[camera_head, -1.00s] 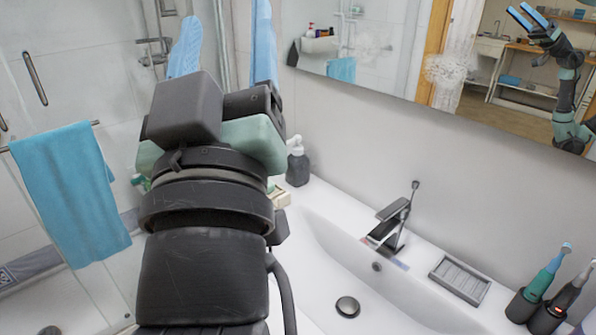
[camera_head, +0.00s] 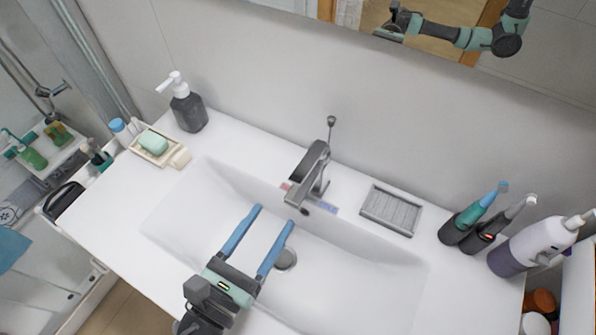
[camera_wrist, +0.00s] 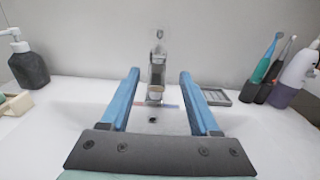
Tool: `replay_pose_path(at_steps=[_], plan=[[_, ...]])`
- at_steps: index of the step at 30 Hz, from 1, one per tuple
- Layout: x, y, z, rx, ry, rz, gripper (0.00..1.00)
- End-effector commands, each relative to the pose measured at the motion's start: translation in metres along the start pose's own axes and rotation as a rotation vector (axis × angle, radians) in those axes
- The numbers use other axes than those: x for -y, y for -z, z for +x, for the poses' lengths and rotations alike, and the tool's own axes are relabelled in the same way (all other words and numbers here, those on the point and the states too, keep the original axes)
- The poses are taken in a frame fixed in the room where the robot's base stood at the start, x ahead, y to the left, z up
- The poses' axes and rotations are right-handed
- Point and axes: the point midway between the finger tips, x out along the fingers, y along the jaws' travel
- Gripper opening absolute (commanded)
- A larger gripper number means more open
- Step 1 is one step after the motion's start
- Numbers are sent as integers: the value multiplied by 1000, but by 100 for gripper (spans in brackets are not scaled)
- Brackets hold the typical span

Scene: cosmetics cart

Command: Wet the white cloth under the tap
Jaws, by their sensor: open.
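The grey metal tap (camera_head: 311,172) stands at the back edge of the white sink basin (camera_head: 185,215). My gripper (camera_head: 273,214) is open and empty above the basin. Its two blue fingers point toward the tap, with their tips short of the spout. In the wrist view the tap (camera_wrist: 157,72) appears between the fingers, beyond their tips. I cannot make out a white cloth in either view, and nothing lies between the fingers. I cannot see water running.
A dark soap dispenser (camera_head: 187,108) and a green soap bar (camera_head: 153,141) in a dish stand at the left. An empty grey soap tray (camera_head: 391,210), electric toothbrushes (camera_head: 471,217) and a purple-white bottle (camera_head: 532,246) are at the right. The wall mirror (camera_head: 430,28) reflects my arm.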

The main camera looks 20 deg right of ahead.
Motion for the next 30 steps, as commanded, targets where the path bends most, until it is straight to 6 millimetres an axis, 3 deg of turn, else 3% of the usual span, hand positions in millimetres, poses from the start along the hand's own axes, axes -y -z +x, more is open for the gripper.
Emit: replay_pose_path(at_steps=[9, 15, 28, 30], plan=[[0, -2, 68, -1, 5, 5, 62], [0, -1, 97, -1, 3, 5, 62], [0, 0, 108, -2, -1, 6, 62], [0, 0, 108, -2, -1, 6, 54]])
